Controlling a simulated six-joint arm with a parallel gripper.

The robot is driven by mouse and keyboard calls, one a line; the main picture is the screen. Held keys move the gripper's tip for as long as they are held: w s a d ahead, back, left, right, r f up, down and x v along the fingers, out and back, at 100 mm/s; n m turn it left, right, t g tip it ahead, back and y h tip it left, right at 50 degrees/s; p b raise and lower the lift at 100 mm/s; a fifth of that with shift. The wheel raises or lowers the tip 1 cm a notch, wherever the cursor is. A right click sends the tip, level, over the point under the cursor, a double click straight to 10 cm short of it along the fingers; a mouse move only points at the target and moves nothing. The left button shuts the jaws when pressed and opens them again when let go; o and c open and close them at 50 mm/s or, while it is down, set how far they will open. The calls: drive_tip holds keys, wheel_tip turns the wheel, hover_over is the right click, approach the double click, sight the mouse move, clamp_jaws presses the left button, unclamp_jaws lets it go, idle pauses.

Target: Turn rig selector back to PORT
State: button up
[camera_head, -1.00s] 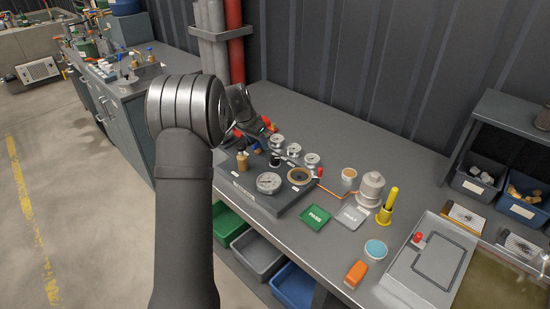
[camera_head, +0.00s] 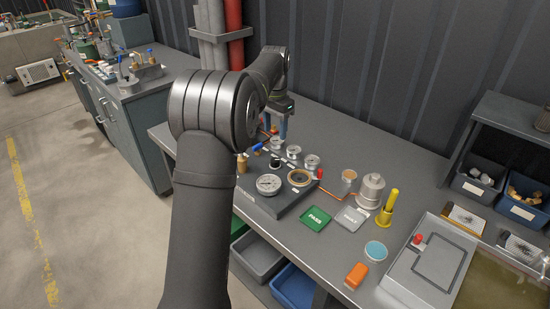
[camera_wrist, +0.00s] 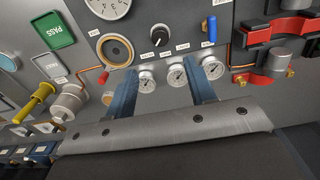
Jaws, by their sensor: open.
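The rig selector appears to be the small black knob (camera_wrist: 159,36) with a white pointer mark on the dark panel. Its labels are too small to read. The knob also shows as a dark spot in the head view (camera_head: 275,165). My gripper (camera_wrist: 161,66) is open, with its two blue fingers apart and nothing between them but panel and gauges. In the head view my gripper (camera_head: 275,132) hangs over the back of the panel, behind the knob, not touching it.
Three small gauges (camera_wrist: 177,77) sit between the fingers and near them. A blue lever (camera_wrist: 210,28) stands beside the knob, and red clamp-like parts (camera_wrist: 275,40) lie further right. A large dial (camera_head: 270,184), a round port (camera_head: 300,177) and a green PASS tray (camera_head: 316,218) are nearer the front.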

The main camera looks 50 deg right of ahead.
sight(275, 160)
wheel_tip(275, 160, down, 12)
drive_tip(key=shift+r, duration=0.1)
drive_tip(key=shift+c, duration=0.2)
drive_tip(key=c, duration=0.9)
